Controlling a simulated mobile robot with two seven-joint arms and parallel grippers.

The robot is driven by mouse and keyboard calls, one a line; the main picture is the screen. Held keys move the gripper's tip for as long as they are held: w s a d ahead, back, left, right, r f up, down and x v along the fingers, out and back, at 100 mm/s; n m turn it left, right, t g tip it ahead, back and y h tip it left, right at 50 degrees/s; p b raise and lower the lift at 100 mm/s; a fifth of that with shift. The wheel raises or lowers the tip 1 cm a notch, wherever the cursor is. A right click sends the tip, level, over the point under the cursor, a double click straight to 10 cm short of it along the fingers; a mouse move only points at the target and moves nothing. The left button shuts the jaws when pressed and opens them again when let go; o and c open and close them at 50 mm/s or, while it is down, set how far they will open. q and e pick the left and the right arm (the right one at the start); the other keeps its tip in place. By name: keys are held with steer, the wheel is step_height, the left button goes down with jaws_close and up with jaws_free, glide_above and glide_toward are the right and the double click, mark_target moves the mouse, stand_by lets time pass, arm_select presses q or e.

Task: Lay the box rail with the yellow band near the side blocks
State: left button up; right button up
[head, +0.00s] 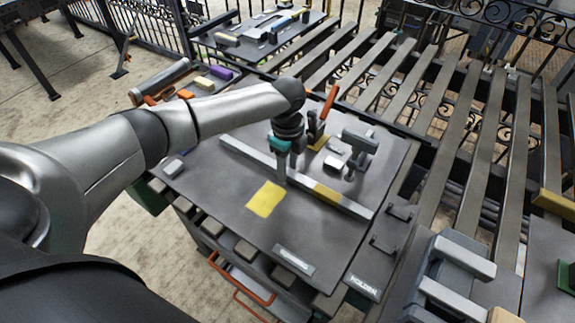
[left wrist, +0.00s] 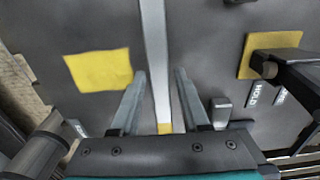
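The long light-grey box rail (head: 245,149) with a yellow band (head: 328,193) lies slantwise across the dark worktable (head: 235,205). My left gripper (head: 283,180) points down over the rail's middle, left of the band. The fingers stand apart, and a narrow gap shows on the right; no firm contact is visible. Which blocks are the side blocks is unclear; a grey block fixture (head: 357,150) stands behind the rail. My right gripper is out of view.
A yellow square (head: 266,199) is on the tabletop in front of the rail. A clamp with a red handle (head: 329,102) stands behind it. Dark handles (head: 386,247) stick up at the right edge. Slatted metal (head: 440,120) lies beyond, and grey bars (head: 455,275) are at lower right.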

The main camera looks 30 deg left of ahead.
arm_select(q)
steer(key=shift+o, duration=1.4)
steer(key=shift+s, duration=0.1)
step_height(320, 180, up, 15)
steer(key=p, duration=0.2)
